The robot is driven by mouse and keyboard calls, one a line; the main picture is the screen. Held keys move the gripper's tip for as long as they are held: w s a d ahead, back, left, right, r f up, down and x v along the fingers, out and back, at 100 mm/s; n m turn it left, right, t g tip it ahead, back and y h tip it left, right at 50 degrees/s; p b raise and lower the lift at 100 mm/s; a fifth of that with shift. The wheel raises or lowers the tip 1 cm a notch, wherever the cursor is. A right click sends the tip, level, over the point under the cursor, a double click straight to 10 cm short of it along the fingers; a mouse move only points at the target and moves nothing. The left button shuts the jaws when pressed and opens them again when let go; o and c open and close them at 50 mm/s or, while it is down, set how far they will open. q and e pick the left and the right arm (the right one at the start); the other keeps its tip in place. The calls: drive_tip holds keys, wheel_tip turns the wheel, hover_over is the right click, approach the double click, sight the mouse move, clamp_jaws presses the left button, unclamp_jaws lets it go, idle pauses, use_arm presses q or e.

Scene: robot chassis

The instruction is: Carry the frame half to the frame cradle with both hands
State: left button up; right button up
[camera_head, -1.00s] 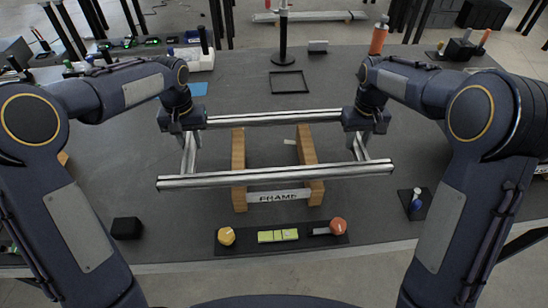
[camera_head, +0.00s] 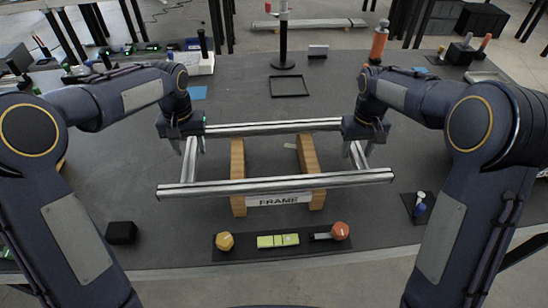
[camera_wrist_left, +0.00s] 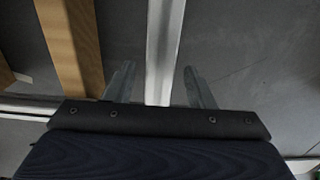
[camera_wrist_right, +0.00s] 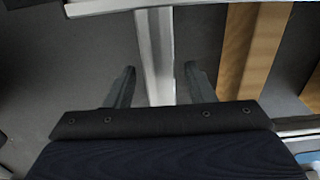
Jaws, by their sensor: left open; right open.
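The frame half (camera_head: 270,188) is a silver rectangle of metal bars, resting across the frame cradle (camera_head: 237,165), two wooden blocks with a "FRAME" label on the front. My left gripper (camera_head: 190,150) is at the frame's left side bar, which also shows in the left wrist view (camera_wrist_left: 160,55); its open fingers (camera_wrist_left: 158,82) stand on both sides of the bar, apart from it. My right gripper (camera_head: 355,152) is at the right side bar, seen in the right wrist view (camera_wrist_right: 155,50); its open fingers (camera_wrist_right: 156,85) also stand apart on both sides of it.
A dark strip (camera_head: 262,254) with a yellow knob, green blocks and a red-ended part lies in front of the cradle. A black cube (camera_head: 121,232) is at front left. A black stand (camera_head: 283,52) and empty tray (camera_head: 290,84) are behind the frame.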

drive_tip(key=shift+r, duration=0.15)
use_arm(q)
wheel_tip(320, 180, up, 11)
use_arm(e)
wheel_tip(320, 180, up, 12)
idle(0.4)
idle(0.3)
